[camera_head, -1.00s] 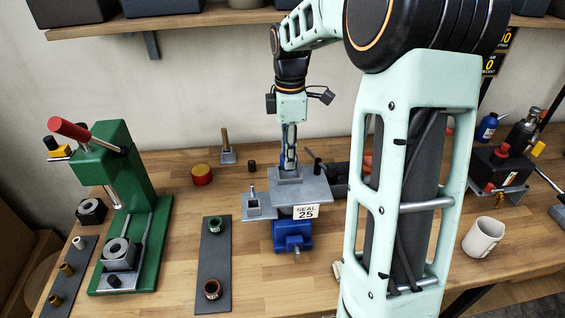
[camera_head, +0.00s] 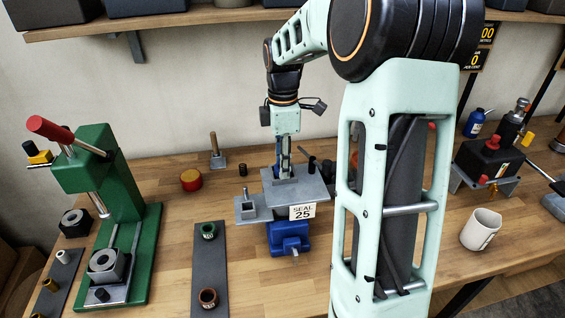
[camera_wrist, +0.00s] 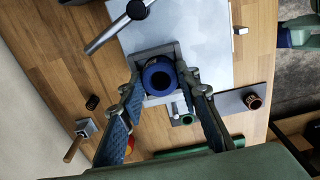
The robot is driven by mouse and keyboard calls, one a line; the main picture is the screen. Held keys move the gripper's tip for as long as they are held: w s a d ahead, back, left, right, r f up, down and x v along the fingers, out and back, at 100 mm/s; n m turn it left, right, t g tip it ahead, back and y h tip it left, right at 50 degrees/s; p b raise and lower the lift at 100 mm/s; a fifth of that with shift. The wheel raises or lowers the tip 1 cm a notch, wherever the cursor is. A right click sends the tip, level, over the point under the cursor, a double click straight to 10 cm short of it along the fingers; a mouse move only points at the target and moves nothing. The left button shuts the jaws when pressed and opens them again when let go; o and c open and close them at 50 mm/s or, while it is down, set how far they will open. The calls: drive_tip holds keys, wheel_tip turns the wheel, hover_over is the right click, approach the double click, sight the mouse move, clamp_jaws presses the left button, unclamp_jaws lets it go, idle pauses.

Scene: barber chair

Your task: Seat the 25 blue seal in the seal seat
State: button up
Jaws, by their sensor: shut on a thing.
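The blue seal (camera_wrist: 158,77) is a dark blue ring between my gripper's fingertips (camera_wrist: 163,83) in the wrist view. My gripper is shut on it. The ring is at a square grey block (camera_wrist: 148,57), the seal seat, on a metal plate (camera_wrist: 195,40). I cannot tell whether the ring is fully down in the seat or just above it. In the head view my gripper (camera_head: 284,170) points down at the block on the plate (camera_head: 305,190), above a "SEAL 25" sign (camera_head: 302,211); the seal is hidden there.
A dark strip (camera_head: 209,265) holds a green ring (camera_head: 208,230) and a brown ring (camera_head: 208,298). A green press (camera_head: 125,205) stands at left. A blue vise (camera_head: 288,235) is below the plate. A small post fixture (camera_head: 247,208) adjoins the plate. A white mug (camera_head: 481,230) is at right.

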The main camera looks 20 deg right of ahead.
drive_tip(key=o, duration=0.9)
drive_tip(key=shift+f, duration=0.2)
drive_tip(key=shift+o, duration=0.2)
wheel_tip(320, 180, up, 13)
drive_tip(key=shift+f, duration=0.15)
